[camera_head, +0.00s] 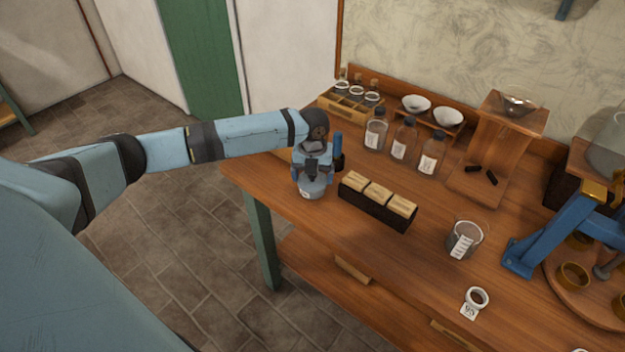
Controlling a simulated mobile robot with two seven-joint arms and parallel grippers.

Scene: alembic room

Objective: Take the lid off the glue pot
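A small pale grey pot (311,190) with a white label, which seems to be the glue pot, stands near the table's left end. My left gripper (313,174) is right over it, pointing down, and covers its top. The lid is hidden behind the gripper, and I cannot tell whether the fingers are closed on it or just around it. My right gripper is not in view.
A dark holder (376,211) with wooden blocks stands just right of the pot. Labelled bottles (403,141) stand behind it, and a glass beaker (464,241) and small labelled cup (476,299) stand to the right. Bare wooden tabletop (345,240) lies in front.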

